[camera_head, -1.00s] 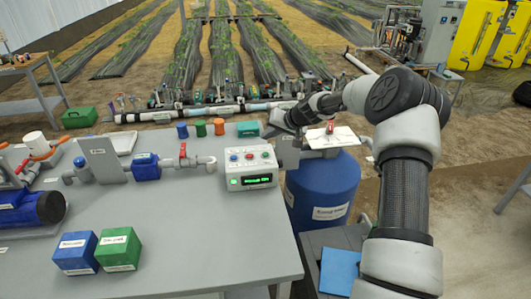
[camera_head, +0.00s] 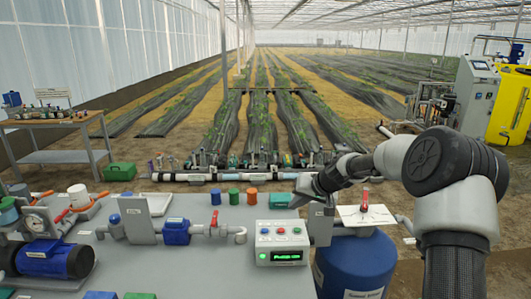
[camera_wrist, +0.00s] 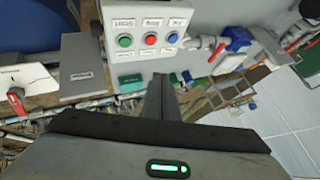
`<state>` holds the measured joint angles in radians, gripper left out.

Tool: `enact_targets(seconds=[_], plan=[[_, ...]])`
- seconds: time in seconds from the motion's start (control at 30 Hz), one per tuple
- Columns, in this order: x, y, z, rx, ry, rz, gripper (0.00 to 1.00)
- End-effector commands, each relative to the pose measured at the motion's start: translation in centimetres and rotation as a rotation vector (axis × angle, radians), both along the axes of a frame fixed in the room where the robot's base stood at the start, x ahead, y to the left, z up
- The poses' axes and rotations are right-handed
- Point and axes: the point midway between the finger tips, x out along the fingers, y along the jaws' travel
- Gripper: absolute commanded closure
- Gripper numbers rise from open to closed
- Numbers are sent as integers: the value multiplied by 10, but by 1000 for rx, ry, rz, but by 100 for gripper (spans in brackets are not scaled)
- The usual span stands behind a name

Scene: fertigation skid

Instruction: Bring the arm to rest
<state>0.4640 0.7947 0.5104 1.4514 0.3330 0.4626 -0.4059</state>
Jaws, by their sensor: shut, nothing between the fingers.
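My gripper (camera_head: 308,192) is at the right rear corner of the grey table in the head view, beside the control box. In the wrist view its fingers (camera_wrist: 163,95) are together, with nothing between them. The arm reaches in from the right, bent at a large dark joint. The control box (camera_head: 282,243) has several coloured buttons and a lit green display. The box also shows at the top of the wrist view (camera_wrist: 148,32). I cannot tell from these views whether the gripper touches anything.
The grey table (camera_head: 200,275) carries a blue pump (camera_head: 50,258), a blue valve fitting (camera_head: 176,232), and small green (camera_head: 234,194) and orange (camera_head: 251,196) cups. A blue barrel (camera_head: 355,265) with a red-handled valve (camera_head: 364,203) above it stands right of the table, close to my arm.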

Motion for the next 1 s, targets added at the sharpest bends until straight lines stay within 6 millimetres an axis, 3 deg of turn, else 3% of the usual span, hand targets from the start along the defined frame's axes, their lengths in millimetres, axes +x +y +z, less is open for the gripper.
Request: enact_targets(seconds=[0.03,0.1,0.27,0.5,0.7,0.8,0.9,1.0], plan=[[-17,11,31,-52,-2,34,100],[-45,19,60,-116,12,65,100],[-115,27,119,-249,40,100,100],[-233,18,193,-395,62,74,100],[-337,1,227,-447,65,13,100],[-383,-7,231,-449,68,-16,100],[-418,-14,228,-442,74,-40,100],[-440,-18,223,-433,81,-56,100]])
